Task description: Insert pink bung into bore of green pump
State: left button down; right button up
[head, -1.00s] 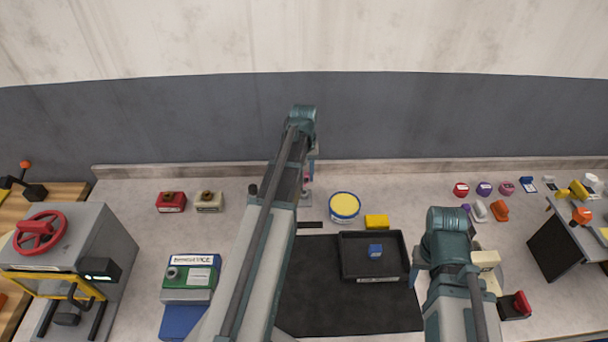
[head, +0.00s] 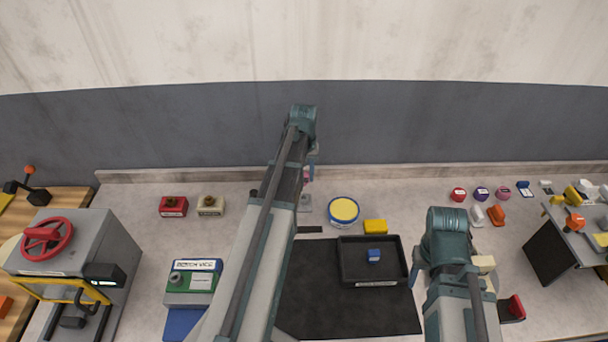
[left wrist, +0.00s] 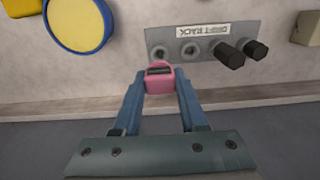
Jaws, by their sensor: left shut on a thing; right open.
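My left gripper (left wrist: 160,88) is shut on the pink bung (left wrist: 159,79), with one blue finger on each side of it. In the head view the left gripper (head: 308,174) is at the back of the bench near the wall, and the bung is a small pink patch there. The green pump (head: 201,282) sits at the front left, below a white sign that seems to read "bench vice"; a grey round part at its left end may be the bore. My right gripper (head: 418,268) is open at the right, mostly hidden by its arm.
A grey drift rack (left wrist: 204,44) with sockets and two black plugs is close to the bung. A yellow-topped blue tub (head: 343,211), a yellow block (head: 375,227) and a black tray (head: 346,262) are to the right. Red (head: 173,207) and cream (head: 210,206) blocks stand left.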

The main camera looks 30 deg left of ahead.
aim_at(304, 174)
pick_arm(q)
jog(key=shift+r+p, duration=2.3)
jog(key=shift+r, duration=0.2)
jog(key=shift+f, duration=0.1)
notch_tip(304, 174, down, 7)
jog(key=b, duration=0.7)
jog(key=shift+r, duration=0.2)
